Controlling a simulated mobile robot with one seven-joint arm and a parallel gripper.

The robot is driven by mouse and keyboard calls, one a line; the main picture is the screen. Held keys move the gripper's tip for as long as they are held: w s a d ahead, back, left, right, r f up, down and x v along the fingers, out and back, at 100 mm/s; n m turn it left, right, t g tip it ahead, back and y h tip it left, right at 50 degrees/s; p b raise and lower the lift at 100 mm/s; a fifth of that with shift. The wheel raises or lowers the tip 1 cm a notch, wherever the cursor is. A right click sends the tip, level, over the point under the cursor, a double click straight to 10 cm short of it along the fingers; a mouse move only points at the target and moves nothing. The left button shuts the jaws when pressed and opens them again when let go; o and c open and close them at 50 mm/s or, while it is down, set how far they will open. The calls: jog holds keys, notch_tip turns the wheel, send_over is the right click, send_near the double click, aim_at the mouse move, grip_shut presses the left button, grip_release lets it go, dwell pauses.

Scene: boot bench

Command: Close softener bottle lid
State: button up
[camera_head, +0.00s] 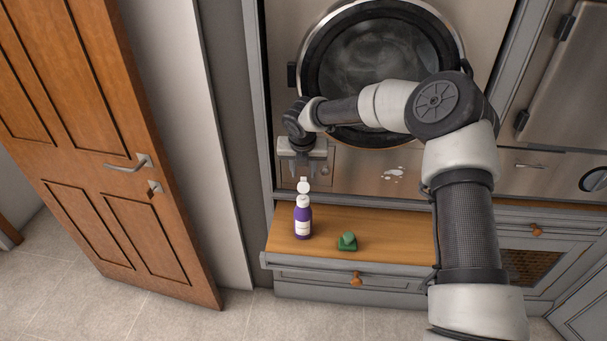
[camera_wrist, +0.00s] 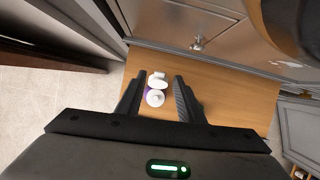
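The softener bottle (camera_head: 302,224), purple with a white label and white top, stands upright on the wooden bench. Its white lid (camera_head: 304,186) is open and sticks up above the bottle's top. My gripper (camera_head: 304,176) is above and behind the bottle, pointing down, with nothing held. In the wrist view my gripper (camera_wrist: 158,77) has its two fingers apart. The bottle's white top (camera_wrist: 155,98) and the open lid (camera_wrist: 158,80) appear between them from above. I cannot tell whether a finger touches the lid.
A small green object (camera_head: 347,243) sits on the wooden bench (camera_head: 391,227), right of the bottle. The washing machine (camera_head: 335,166) with its round door is behind. A wooden door (camera_head: 100,140) stands at left. The bench's right part looks clear.

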aim_at(303, 185)
jog(key=shift+x, duration=1.35)
grip_shut()
